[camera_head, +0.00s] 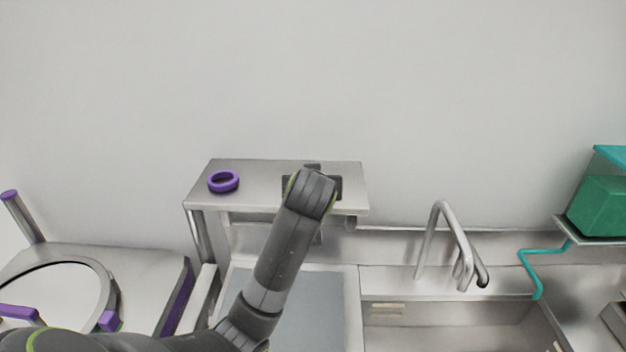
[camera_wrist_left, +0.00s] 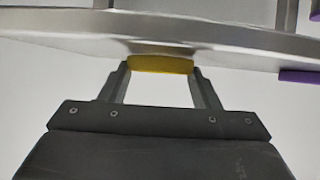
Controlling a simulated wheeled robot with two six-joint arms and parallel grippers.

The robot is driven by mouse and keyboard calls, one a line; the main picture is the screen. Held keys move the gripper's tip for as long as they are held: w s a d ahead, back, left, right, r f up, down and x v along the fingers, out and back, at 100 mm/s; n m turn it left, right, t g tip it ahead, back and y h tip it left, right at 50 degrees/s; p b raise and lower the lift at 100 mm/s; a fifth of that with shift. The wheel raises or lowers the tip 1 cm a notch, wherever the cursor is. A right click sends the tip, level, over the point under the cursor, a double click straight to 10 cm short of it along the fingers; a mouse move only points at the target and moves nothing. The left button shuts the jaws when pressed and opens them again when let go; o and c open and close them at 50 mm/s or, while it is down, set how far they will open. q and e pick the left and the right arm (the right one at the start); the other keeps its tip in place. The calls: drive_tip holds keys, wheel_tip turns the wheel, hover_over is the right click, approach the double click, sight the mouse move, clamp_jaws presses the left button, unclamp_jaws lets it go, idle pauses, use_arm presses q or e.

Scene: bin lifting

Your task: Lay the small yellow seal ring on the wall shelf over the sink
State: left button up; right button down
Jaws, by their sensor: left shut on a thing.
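The small yellow seal ring (camera_wrist_left: 160,65) is between the fingertips of my left gripper (camera_wrist_left: 160,72) in the left wrist view. The fingers are shut on it, and it shows edge-on as a yellow band. The metal wall shelf (camera_wrist_left: 60,20) lies right by the ring, with a faint yellow reflection; I cannot tell whether they touch. In the head view my left gripper (camera_head: 313,172) is over the right part of the wall shelf (camera_head: 262,180). My wrist hides its fingertips and the yellow ring there. My right gripper is in neither view.
A purple ring (camera_head: 223,182) lies on the shelf's left part; between it and my gripper the shelf is bare. A curved faucet (camera_head: 447,240) stands right of the shelf. A green box (camera_head: 600,205) sits on a ledge at far right.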

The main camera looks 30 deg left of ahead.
use_arm(q)
drive_tip(key=shift+s, duration=0.1)
drive_tip(key=shift+f, duration=0.2)
drive_tip(key=o, duration=1)
drive_tip(key=shift+c, duration=0.2)
drive_tip(key=shift+r, duration=0.1)
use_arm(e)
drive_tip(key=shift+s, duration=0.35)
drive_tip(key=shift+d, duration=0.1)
use_arm(q)
drive_tip(key=shift+r, duration=0.1)
